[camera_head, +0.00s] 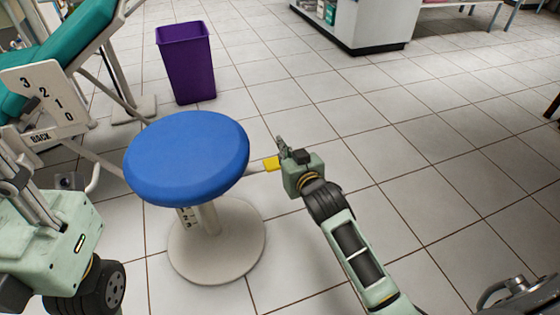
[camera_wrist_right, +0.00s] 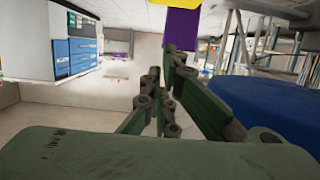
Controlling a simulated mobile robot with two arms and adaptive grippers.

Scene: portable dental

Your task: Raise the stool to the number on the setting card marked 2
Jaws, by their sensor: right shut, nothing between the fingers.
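The stool has a round blue seat (camera_head: 187,150) on a pale column and round base (camera_head: 235,245). A small scale plate (camera_head: 187,216) sits on the column under the seat; its figures are too small to read. A lever with a yellow tip (camera_head: 271,164) sticks out from the seat's right side. My right gripper (camera_head: 281,144) is shut and empty, close beside the yellow tip; I cannot tell if they touch. The wrist view shows its closed fingers (camera_wrist_right: 165,90), the blue seat (camera_wrist_right: 275,100) and yellow (camera_wrist_right: 196,8) at the top. My left gripper (camera_head: 25,185) is partly cut off at left. No setting card is recognisable.
A purple bin (camera_head: 187,62) stands behind the stool. A teal chair (camera_head: 80,32) with a BACK scale plate (camera_head: 52,98) numbered 0 to 3 is at left. A white cabinet (camera_head: 365,25) is at the back.

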